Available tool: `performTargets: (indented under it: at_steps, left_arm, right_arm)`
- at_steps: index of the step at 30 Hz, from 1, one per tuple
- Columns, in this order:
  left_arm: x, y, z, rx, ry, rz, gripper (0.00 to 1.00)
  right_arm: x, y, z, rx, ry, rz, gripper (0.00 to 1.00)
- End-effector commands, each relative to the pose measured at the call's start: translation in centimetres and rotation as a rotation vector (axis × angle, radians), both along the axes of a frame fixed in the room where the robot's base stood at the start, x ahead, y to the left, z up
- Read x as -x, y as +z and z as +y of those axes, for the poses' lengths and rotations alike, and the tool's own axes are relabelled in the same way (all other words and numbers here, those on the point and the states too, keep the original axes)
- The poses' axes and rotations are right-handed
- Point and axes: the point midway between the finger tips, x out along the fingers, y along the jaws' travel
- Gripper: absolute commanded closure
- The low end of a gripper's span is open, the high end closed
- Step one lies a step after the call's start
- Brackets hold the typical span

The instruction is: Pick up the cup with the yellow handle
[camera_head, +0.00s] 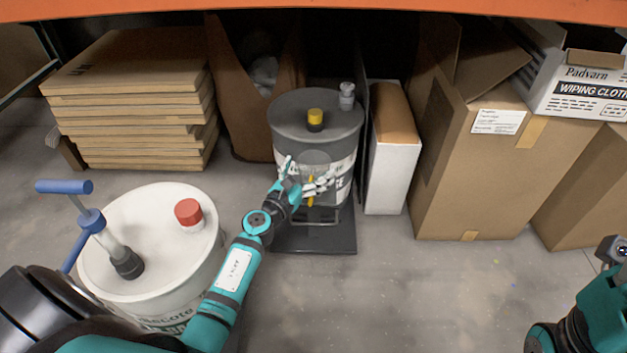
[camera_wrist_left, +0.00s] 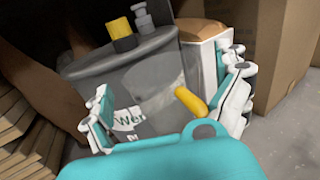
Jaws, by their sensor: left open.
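The cup (camera_head: 314,160) is clear and see-through, with a yellow handle (camera_head: 311,187). It is in front of the grey drum, above a dark base. In the left wrist view the cup (camera_wrist_left: 150,84) is ahead, and its yellow handle (camera_wrist_left: 190,101) points toward me. My left gripper (camera_head: 309,178) is open, its fingers spread on either side of the handle. In the left wrist view the open gripper (camera_wrist_left: 168,96) has one finger left and one right of the cup. I cannot tell whether a finger touches it.
The grey drum (camera_head: 291,126) has a yellow cap (camera_head: 315,117). A white box (camera_head: 392,180) stands close on its right. A white drum (camera_head: 150,240) with a blue-handled pump (camera_head: 91,221) is at lower left. Stacked cardboard (camera_head: 140,95) is behind. An orange beam (camera_head: 330,8) runs overhead.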

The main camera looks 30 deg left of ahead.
Motion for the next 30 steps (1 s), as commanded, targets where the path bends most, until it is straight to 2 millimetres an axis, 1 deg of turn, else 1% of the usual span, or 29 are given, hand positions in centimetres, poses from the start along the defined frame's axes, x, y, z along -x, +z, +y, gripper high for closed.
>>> performTargets:
  at_steps: [2,8,18,26,30]
  left_arm:
    - [-0.38,-0.01,-0.05,0.002,0.0,0.0,0.0]
    - [-0.38,-0.01,-0.07,0.002,0.0,0.001,0.0]
    - [-0.35,-0.04,-0.07,0.002,0.0,0.001,0.44]
    - [-0.34,0.05,-0.07,0.002,0.0,0.001,0.46]
    - [-0.35,0.65,-0.06,0.002,-0.001,0.001,0.46]
  right_arm:
    - [0.03,0.06,0.0,0.0,0.0,-0.003,0.66]
    - [0.01,0.09,0.01,0.0,0.0,-0.002,0.66]
    - [0.03,0.09,0.02,0.0,0.0,-0.003,0.66]
    - [0.03,0.17,0.02,0.0,0.0,-0.003,0.66]
    - [0.13,0.63,-0.02,-0.002,0.0,-0.007,0.66]
